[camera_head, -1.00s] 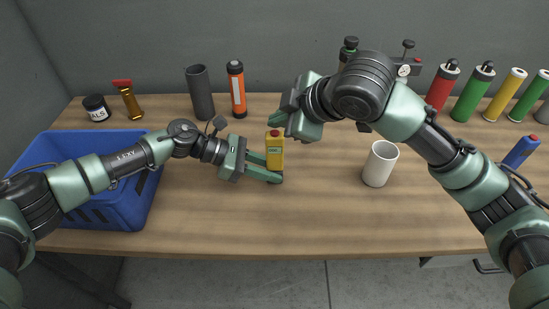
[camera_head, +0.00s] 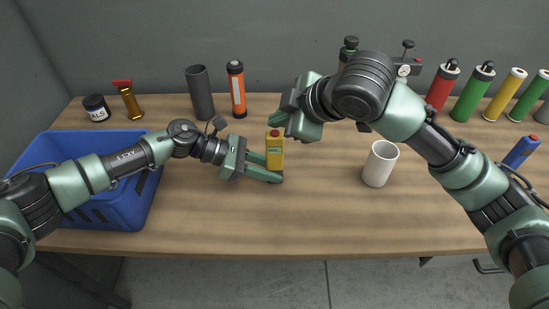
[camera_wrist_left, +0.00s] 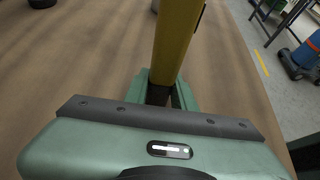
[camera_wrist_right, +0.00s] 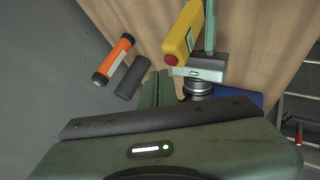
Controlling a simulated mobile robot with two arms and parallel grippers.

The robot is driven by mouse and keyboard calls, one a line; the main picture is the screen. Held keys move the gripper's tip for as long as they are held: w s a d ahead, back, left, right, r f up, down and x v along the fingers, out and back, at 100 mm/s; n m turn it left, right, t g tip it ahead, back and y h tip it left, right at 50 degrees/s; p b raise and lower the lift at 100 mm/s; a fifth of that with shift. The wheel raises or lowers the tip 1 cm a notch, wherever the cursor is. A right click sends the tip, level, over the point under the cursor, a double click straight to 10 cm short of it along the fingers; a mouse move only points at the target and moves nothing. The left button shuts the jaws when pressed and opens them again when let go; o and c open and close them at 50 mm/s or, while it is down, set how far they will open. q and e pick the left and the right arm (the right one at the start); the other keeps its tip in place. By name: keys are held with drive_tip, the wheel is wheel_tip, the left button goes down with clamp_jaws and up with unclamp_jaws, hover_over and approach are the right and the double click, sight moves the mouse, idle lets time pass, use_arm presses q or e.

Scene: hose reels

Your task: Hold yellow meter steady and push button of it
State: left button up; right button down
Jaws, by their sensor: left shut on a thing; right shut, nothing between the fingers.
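The yellow meter (camera_head: 275,154) stands upright on the table, with a red button (camera_head: 275,133) on top and a small display on its front. My left gripper (camera_head: 274,170) is shut on the lower part of the meter from the left; the meter's side also shows in the left wrist view (camera_wrist_left: 173,45). My right gripper (camera_head: 278,119) is shut and empty, with its fingertips just above the button. In the right wrist view the meter (camera_wrist_right: 184,32) and its red button (camera_wrist_right: 171,59) lie to the right of my fingers, apart from them.
A blue crate (camera_head: 125,211) stands at the left, under my left arm. A white cup (camera_head: 379,164) stands right of the meter. A dark cylinder (camera_head: 200,93) and an orange cylinder (camera_head: 236,89) stand behind. Several coloured cylinders line the back right. The front middle of the table is clear.

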sight(278, 136)
drive_tip(key=shift+f, duration=0.1)
idle(0.6)
drive_tip(key=shift+f, duration=0.5)
idle(0.3)
drive_tip(key=shift+r, duration=0.6)
drive_tip(key=shift+r, duration=3)
